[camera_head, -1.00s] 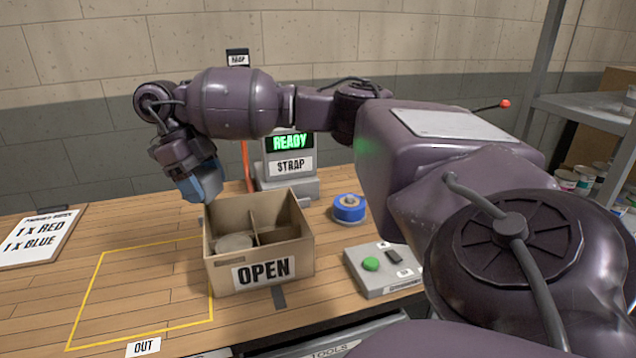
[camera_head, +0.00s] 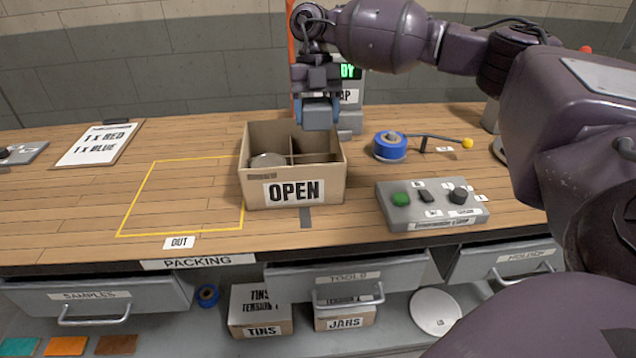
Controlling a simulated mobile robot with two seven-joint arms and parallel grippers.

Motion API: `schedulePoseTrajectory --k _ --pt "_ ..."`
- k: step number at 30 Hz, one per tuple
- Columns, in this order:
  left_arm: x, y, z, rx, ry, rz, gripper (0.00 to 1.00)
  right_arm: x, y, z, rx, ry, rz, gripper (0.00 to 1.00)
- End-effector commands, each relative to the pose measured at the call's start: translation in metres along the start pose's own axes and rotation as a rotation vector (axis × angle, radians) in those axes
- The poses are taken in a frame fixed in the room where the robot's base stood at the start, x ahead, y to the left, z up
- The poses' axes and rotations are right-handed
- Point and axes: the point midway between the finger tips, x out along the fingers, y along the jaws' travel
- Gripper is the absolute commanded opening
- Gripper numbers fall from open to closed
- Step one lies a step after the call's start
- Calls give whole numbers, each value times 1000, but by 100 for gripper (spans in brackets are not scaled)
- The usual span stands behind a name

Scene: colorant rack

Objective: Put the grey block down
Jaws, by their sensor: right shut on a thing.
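My right gripper (camera_head: 319,114) points down above the back right part of the open cardboard box (camera_head: 252,192). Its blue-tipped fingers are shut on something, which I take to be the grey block. The box is labelled OPEN and has inner dividers. A round grey tin (camera_head: 267,160) sits in its left compartment. My left gripper is out of view.
A yellow outlined area (camera_head: 140,208) left of the box is empty. A control box (camera_head: 432,205) with a green button and a blue tape roll (camera_head: 389,147) stand to the right. The strap machine (camera_head: 350,118) is behind. An order board (camera_head: 97,145) lies at left.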

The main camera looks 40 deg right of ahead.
Motion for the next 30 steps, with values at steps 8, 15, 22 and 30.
schedulePoseTrajectory --k 8,15,22,30 --pt "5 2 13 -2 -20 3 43 62 0 25 1 7 -5 41" --pt "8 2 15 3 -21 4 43 98 0 40 -1 4 -4 41" --pt "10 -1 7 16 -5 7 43 107 0 44 -2 2 -1 41" --pt "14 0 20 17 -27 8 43 145 0 59 -1 7 -5 41"
